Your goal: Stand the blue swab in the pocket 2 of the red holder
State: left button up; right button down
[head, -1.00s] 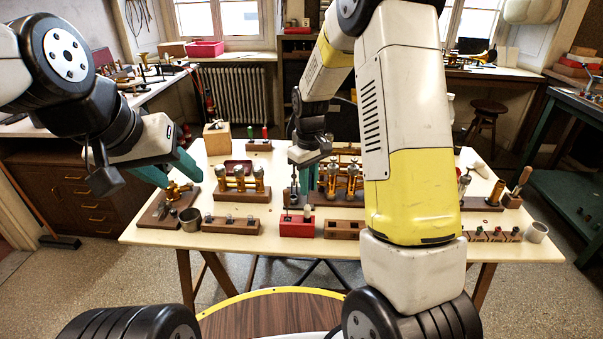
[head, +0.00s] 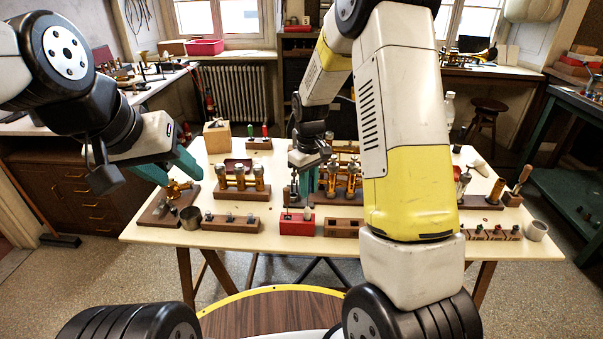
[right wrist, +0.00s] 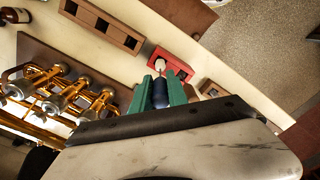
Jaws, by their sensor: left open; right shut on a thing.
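The red holder (head: 297,228) stands near the table's front edge, and it also shows in the right wrist view (right wrist: 184,68). My right gripper (head: 308,182) is above and just behind it. In the right wrist view its green fingers (right wrist: 161,90) are shut on the blue swab (right wrist: 160,96). The swab's pale tip (right wrist: 160,65) points toward the holder and overlaps it in this view. I cannot tell whether the tip is inside a pocket, or which one. My left gripper (head: 175,172) is open and empty above a wooden block with a brass part at the left.
Wooden racks flank the holder, one on the left (head: 230,225) and one on the right (head: 343,228). Brass valve assemblies (right wrist: 65,95) stand close behind the holder. My right arm hides part of the table.

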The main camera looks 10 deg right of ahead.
jog(key=shift+f, duration=2.15)
jog(key=c, duration=1.2)
grip_release()
notch_tip(320, 180, up, 8)
jog(key=shift+f, duration=0.1)
